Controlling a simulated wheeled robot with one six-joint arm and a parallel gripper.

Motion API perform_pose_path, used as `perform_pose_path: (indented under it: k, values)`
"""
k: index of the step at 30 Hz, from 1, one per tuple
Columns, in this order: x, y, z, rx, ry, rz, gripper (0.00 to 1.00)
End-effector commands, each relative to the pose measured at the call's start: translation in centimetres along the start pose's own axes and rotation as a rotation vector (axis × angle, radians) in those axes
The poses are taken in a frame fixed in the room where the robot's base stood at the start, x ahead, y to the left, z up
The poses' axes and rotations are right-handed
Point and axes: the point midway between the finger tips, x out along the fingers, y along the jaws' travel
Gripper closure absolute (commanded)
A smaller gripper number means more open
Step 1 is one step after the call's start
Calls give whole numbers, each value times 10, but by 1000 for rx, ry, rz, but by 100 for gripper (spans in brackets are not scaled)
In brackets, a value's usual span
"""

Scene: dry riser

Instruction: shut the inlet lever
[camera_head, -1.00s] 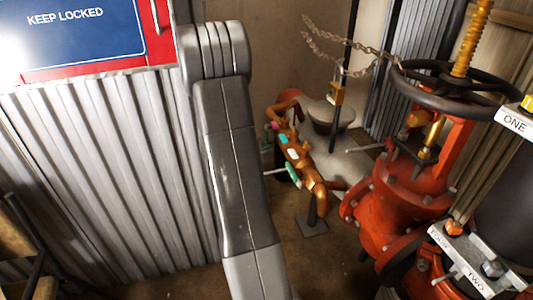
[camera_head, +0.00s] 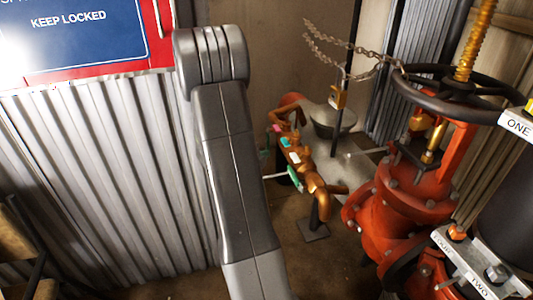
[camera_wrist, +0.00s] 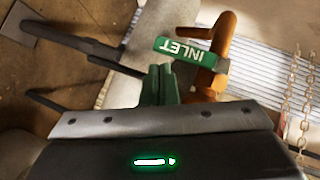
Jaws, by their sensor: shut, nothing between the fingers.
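The green INLET tag (camera_wrist: 182,50) is upside down in the wrist view, beside a copper pipe (camera_wrist: 221,45). My gripper (camera_wrist: 159,70) points at the pipework just below the tag. Its two narrow fingers are together, with nothing seen between them. A dark rod (camera_wrist: 112,64) runs in from the left towards the fingertips; I cannot tell whether it is the inlet lever or whether they touch. In the head view a green tag (camera_head: 294,178) sits on the near part of the copper pipework, with a pale lever (camera_head: 275,176) sticking out left. My gripper is hidden there.
A red valve (camera_head: 410,195) with a black handwheel (camera_head: 450,92) stands close on the right. A chain (camera_head: 340,62) and padlock (camera_head: 339,97) hang behind the pipework. A corrugated wall (camera_head: 110,180) fills the left. Some floor (camera_head: 300,265) is clear in front.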

Motion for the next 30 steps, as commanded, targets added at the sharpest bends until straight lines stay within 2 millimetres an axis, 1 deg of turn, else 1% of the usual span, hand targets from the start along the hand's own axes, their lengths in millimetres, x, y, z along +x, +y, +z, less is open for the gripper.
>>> perform_pose_path:
  k: [1, 9, 12, 15, 18, 21, 30]
  values:
    - [-12, -3, 0, -2, -5, -1, 100]
    - [-76, -3, 0, -2, -5, -2, 100]
    - [-94, -3, 0, -1, -3, -2, 100]
    - [-107, -2, 0, 0, -3, -2, 100]
    - [-115, -1, -1, 0, -1, -1, 100]
    - [-119, -1, -1, 0, 0, -1, 100]
    - [-119, 0, -1, 0, 1, -1, 100]
